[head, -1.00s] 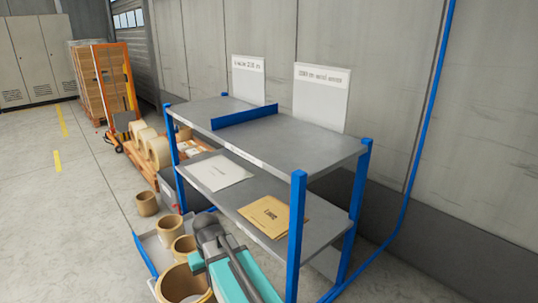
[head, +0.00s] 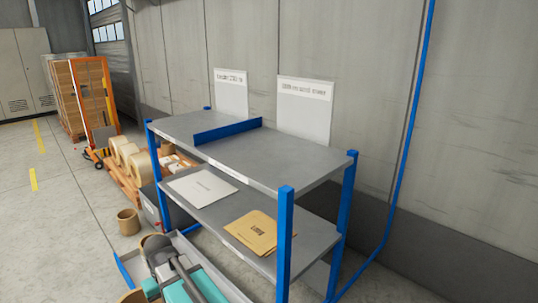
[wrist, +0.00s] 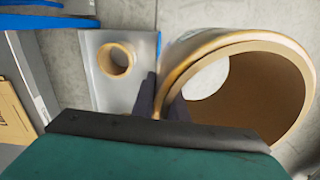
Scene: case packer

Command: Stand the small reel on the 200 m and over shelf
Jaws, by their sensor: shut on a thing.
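My gripper (wrist: 160,95) is shut on the wall of a tan, hollow reel (wrist: 255,95), which fills the right of the wrist view with its open end showing. In the head view my gripper (head: 158,256) is low, left of the rack; a sliver of tan reel (head: 133,297) shows at the bottom edge. The grey rack (head: 260,160) has blue posts. Its top shelf is split by a blue divider (head: 228,130). White signs stand behind each half; the right sign (head: 305,110) has lettering too small to read surely. Both halves are bare.
A smaller-looking reel (wrist: 115,58) stands in a grey tray (wrist: 95,95) with a blue edge. Another reel (head: 128,221) stands on the floor. The lower shelf holds a white sheet (head: 202,187) and a tan envelope (head: 258,233). Several rolls (head: 130,160) lie on a pallet behind.

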